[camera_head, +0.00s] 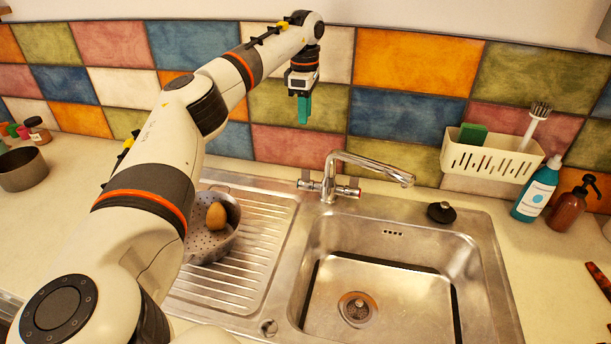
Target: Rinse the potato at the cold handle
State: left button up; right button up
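The brown potato (216,216) lies in a grey perforated colander (232,244) on the ribbed drainboard, left of the sink basin. My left arm hides part of the colander's left side. The chrome tap (372,166) stands behind the basin, with its spout pointing right over it. It has a left handle (306,181) and a right handle (350,191); I cannot tell their hot or cold marks. No water stream shows. My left gripper (304,112) has teal fingers pointing down, high in front of the tiled wall, above and behind the tap, away from the potato. Its fingers overlap, so their opening is unclear. My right gripper is out of view.
The steel sink basin (400,290) is empty, with a drain at its bottom. A black stopper (441,212) sits on its back rim. A white caddy (490,160) hangs on the wall, near a blue bottle (537,190) and a brown pump bottle (572,205). A pot (22,170) stands far left.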

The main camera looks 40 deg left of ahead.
pick_arm(q)
jog(key=b, duration=0.5)
send_over(305, 170)
notch_tip(305, 170, down, 6)
jog(key=f+p, duration=0.1)
jog(key=f, duration=1.2)
jog(key=shift+w, duration=0.2)
grip_shut()
